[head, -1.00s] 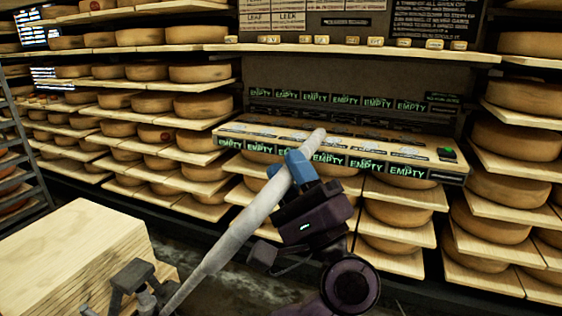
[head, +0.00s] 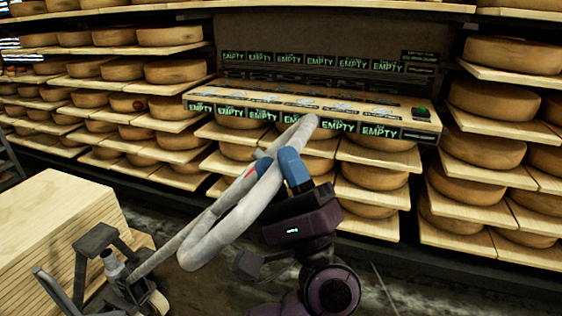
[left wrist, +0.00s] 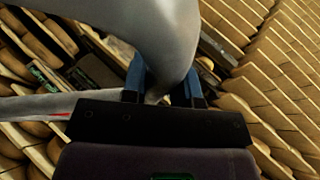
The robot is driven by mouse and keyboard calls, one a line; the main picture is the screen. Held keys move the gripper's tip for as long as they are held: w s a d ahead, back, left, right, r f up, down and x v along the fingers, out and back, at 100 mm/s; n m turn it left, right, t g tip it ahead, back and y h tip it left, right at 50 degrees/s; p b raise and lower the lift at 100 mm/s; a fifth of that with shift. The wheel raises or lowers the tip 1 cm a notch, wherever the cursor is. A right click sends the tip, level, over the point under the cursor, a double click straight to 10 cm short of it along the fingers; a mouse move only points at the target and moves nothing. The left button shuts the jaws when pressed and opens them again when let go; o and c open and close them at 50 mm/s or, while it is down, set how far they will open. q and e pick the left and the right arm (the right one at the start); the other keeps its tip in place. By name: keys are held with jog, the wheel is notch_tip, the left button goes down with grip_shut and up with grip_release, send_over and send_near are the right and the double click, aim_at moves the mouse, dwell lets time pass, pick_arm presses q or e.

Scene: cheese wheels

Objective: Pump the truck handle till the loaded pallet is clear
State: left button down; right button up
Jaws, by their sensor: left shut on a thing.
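The truck handle (head: 212,245) is a pale grey bar with a long loop. It slopes up to the right from the dark truck base (head: 138,287) at lower left. My left gripper (head: 282,168) has blue fingers and is shut on the loop near its upper end. In the left wrist view the handle (left wrist: 155,30) passes between the blue fingers. The load, a stack of pale wooden boards (head: 50,235), stands at the left beside the truck base. The pallet under it and the truck's forks are out of sight. My right gripper is not in view.
Shelves of cheese wheels (head: 374,175) on boards fill the back and right. A wooden counter (head: 300,102) with "EMPTY" labels juts out behind the handle. Dark floor (head: 400,290) shows between the truck and the shelves.

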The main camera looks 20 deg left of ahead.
pick_arm(q)
jog(key=shift+d+f, duration=0.1)
dwell(0.4)
jog(key=c, duration=0.9)
grip_release()
